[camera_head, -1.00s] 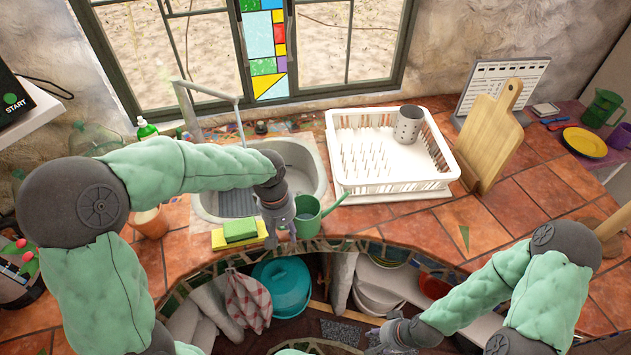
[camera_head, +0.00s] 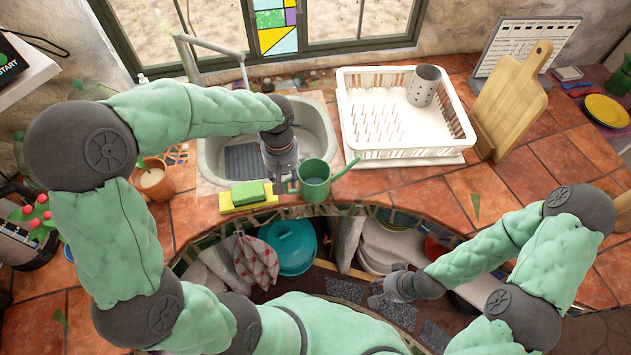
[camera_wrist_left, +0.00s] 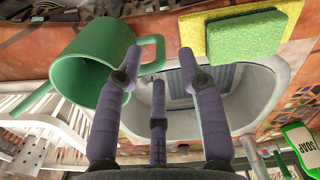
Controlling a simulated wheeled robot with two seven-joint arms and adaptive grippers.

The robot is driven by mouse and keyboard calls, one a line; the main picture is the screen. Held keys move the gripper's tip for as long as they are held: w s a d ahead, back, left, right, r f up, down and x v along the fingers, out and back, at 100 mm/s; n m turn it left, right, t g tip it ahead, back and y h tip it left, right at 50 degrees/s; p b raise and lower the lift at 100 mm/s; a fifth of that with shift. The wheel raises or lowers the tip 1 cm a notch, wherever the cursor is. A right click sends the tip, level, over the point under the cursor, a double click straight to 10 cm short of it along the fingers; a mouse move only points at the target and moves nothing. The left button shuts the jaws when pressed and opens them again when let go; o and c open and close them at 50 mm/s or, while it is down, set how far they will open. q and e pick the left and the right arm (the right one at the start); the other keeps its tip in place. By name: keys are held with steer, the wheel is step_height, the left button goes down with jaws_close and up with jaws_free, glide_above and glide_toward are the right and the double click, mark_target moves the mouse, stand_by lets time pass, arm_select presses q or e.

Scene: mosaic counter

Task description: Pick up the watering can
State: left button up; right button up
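The green watering can (camera_head: 314,188) stands upright at the counter's front edge, right of the sponges, its spout pointing right. In the left wrist view the can (camera_wrist_left: 85,65) is at upper left, its handle turned toward my fingers. My left gripper (camera_head: 284,182) points down at the handle side of the can. In the left wrist view its fingers (camera_wrist_left: 160,62) are spread, with the handle near the left fingertip and between the fingers; I cannot tell whether they touch. My right gripper (camera_head: 376,291) is low at the front, away from the can, fingers apart and empty.
A sink (camera_head: 215,150) lies behind the can. A green sponge (camera_head: 247,193) on a yellow one (camera_head: 232,206) sits left of it. A white dish rack (camera_head: 405,153) stands to the right, with a wooden board (camera_head: 512,100) beyond. A terracotta pot (camera_head: 153,180) is at left.

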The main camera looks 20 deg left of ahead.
mark_target(287, 192)
arm_select(q)
step_height(287, 192, down, 4)
steer(key=shift+w+a+f+b, duration=0.15)
steer(key=shift+f+b, duration=0.05)
steer(key=shift+b, duration=0.3)
jaws_close()
steer(key=shift+r, duration=0.1)
